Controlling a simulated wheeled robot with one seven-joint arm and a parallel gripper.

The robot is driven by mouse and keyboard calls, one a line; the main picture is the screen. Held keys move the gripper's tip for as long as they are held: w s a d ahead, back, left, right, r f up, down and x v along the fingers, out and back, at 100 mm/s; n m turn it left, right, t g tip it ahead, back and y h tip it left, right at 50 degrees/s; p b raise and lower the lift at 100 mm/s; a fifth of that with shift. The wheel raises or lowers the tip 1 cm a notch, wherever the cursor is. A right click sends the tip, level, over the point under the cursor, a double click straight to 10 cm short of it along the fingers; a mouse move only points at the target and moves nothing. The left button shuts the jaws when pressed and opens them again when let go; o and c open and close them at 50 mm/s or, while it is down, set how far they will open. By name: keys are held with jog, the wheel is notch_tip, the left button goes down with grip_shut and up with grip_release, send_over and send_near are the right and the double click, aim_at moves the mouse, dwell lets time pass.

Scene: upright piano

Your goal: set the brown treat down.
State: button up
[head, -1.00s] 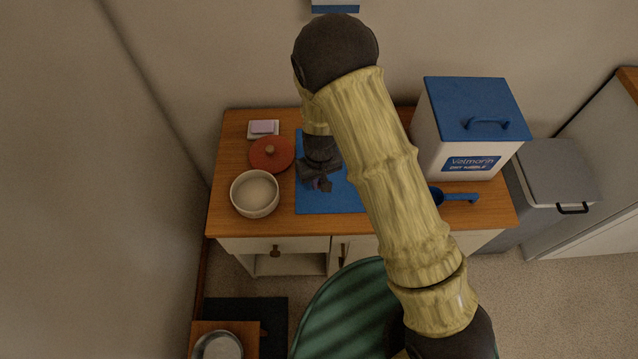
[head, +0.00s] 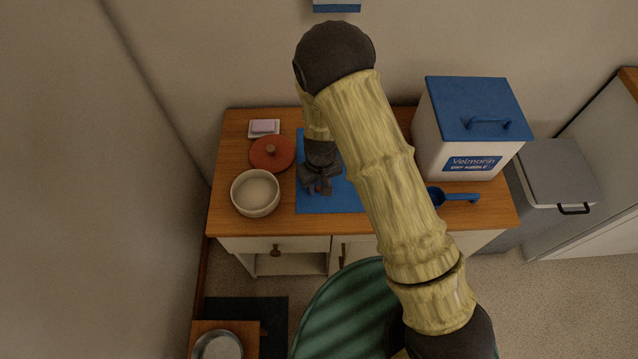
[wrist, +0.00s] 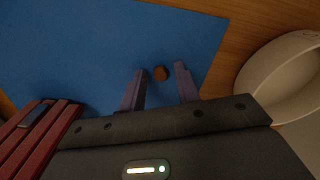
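The small round brown treat (wrist: 161,73) shows in the wrist view on the blue mat (wrist: 80,45), between my two fingertips. A gap shows on each side of it, and it looks to rest on the mat. My gripper (wrist: 160,70) is open around the treat. In the head view my gripper (head: 318,188) is low over the left part of the blue mat (head: 332,203). My arm covers the right part of the mat there.
A cream bowl (head: 255,193) and a red lid (head: 272,154) stand left of the mat. A sponge on a dish (head: 264,127) is behind them. A blue scoop (head: 458,198) and white bin (head: 468,130) are at right. A red slatted thing (wrist: 40,130) borders the mat in the wrist view.

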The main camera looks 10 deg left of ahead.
aim_at(320, 187)
notch_tip(320, 187, up, 12)
jog(key=shift+p, duration=0.35)
jog(key=shift+w+d, duration=0.1)
dwell(0.6)
jog(key=s+d+r+m+t, duration=0.1)
jog(key=d+r, duration=0.3)
jog(key=d, duration=0.4)
jog(key=s+d+r+m+t, duration=0.1)
jog(key=s+d+r+m, duration=0.2)
jog(key=d, duration=0.6)
jog(key=s+d+r+m, duration=0.3)
jog(key=d+r, duration=0.4)
jog(key=d, duration=0.1)
jog(key=shift+s+d+t, duration=0.2)
jog(key=shift+s+t, duration=0.05)
jog(key=shift+t, duration=0.15)
jog(key=shift+r, duration=0.1)
